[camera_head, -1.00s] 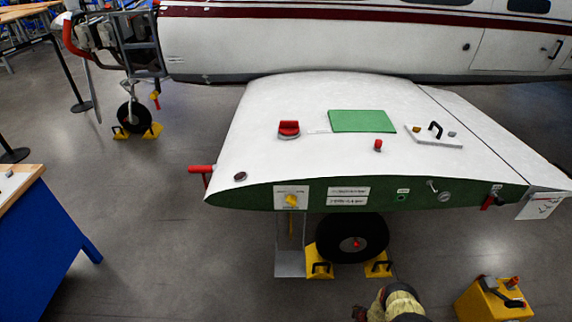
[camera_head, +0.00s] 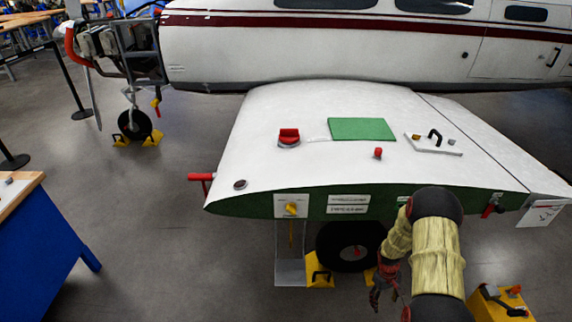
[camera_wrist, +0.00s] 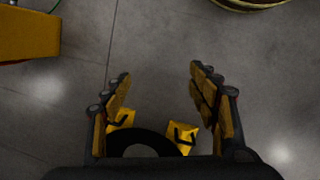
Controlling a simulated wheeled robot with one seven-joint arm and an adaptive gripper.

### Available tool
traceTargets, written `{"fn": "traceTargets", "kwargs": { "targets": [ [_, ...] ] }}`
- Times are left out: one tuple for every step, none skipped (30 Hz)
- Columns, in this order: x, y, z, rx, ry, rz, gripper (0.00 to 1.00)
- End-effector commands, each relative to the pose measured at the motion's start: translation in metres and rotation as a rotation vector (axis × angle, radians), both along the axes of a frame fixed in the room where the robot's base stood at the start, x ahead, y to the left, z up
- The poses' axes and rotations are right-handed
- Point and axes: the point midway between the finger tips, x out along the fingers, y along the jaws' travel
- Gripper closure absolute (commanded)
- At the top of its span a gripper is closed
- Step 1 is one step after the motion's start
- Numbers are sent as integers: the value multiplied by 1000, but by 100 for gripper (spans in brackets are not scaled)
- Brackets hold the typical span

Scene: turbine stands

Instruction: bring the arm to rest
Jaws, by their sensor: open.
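My gripper (camera_head: 384,288) hangs at the end of my arm in front of the wing, at the lower right of the head view. In the wrist view my gripper (camera_wrist: 160,82) has its two fingers spread wide apart, with nothing between the tips but grey floor. The black main wheel (camera_head: 350,243) stands under the wing, behind and left of my gripper. A yellow chock (camera_head: 319,272) sits at its left side. A second yellow chock is mostly hidden behind my arm.
The white wing (camera_head: 300,105) carries a green panel (camera_head: 362,129), red knobs and a black handle. A yellow box (camera_head: 495,302) stands on the floor right of my arm. A blue table (camera_head: 45,245) is at left. Open floor lies between the table and wing.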

Motion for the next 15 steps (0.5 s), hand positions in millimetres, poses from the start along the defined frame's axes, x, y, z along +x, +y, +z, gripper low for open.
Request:
{"fn": "traceTargets", "kwargs": {
  "targets": [
    [0, 4, 29, -7, -1, -28, 40],
    [-2, 7, 44, -9, 2, -47, 40],
    [-4, 11, 65, -12, 3, -70, 40],
    [-6, 14, 80, -14, 4, -89, 40],
    [-9, 17, 95, -16, 5, -105, 40],
    [-13, 22, 114, -17, 6, -128, 40],
    [-16, 25, 128, -19, 6, -143, 40],
    [-20, 29, 142, -19, 5, -159, 40],
    [-25, 34, 160, -19, 5, -179, 40],
    [-28, 38, 174, -20, 3, -193, 40],
    [-32, 43, 188, -19, 2, -208, 40],
    [-37, 48, 205, -18, -3, -225, 40],
    [-42, 52, 218, -17, -4, -237, 40],
    [-46, 56, 231, -17, -8, -250, 40],
    [-53, 62, 247, -15, -11, -265, 40]
  ]
}}
